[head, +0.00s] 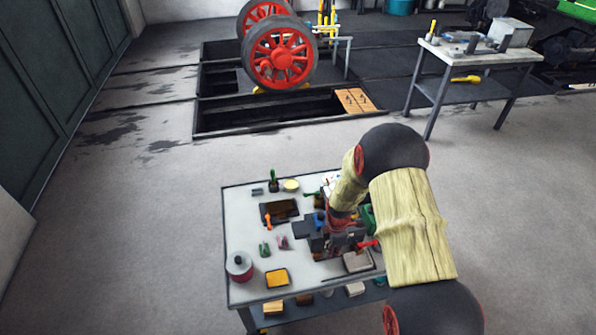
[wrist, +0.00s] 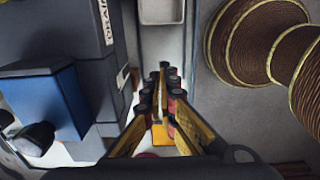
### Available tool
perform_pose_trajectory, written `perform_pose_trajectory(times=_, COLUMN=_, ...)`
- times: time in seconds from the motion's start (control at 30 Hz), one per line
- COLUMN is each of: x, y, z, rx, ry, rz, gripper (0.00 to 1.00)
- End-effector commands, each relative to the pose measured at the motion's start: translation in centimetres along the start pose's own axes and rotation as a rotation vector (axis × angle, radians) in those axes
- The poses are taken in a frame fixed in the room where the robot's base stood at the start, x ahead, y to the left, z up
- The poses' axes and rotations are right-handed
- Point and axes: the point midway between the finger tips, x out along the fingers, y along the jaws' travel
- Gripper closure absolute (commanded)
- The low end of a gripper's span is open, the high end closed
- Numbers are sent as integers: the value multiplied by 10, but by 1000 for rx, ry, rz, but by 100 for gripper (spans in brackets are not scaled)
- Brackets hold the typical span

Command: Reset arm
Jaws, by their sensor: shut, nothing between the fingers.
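My gripper (wrist: 162,80) shows in the wrist view, its two yellow-edged fingers running up the middle and closing toward each other at the far end. It is shut, with nothing seen held between the fingers. In the head view my arm reaches from the lower right over the light-topped worktable (head: 240,215) and bends down at its right half. There the gripper is hard to tell apart from the dark and red things around it. In the wrist view a blue-topped box (wrist: 45,95) and a grey block with a DRAIN label (wrist: 107,20) stand close on the left.
The worktable holds a dark tray (head: 268,217), a pink-sided spool (head: 239,267), a yellow-topped box (head: 277,279) and a grey box (head: 357,263). A second table (head: 480,58) stands at the back right. A floor pit (head: 270,113) lies beyond, beside red wheels (head: 281,58). Bare floor surrounds the worktable's left.

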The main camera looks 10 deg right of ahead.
Motion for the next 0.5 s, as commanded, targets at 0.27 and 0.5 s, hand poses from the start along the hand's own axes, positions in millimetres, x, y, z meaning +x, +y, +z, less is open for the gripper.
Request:
perform_pose_trajectory(times=0.27, x=1, y=-3, z=0, rx=100, ry=1, rz=-10, gripper=100)
perform_pose_trajectory(times=0.5, x=-1, y=-59, z=-8, rx=528, ry=-22, rz=-155, gripper=100)
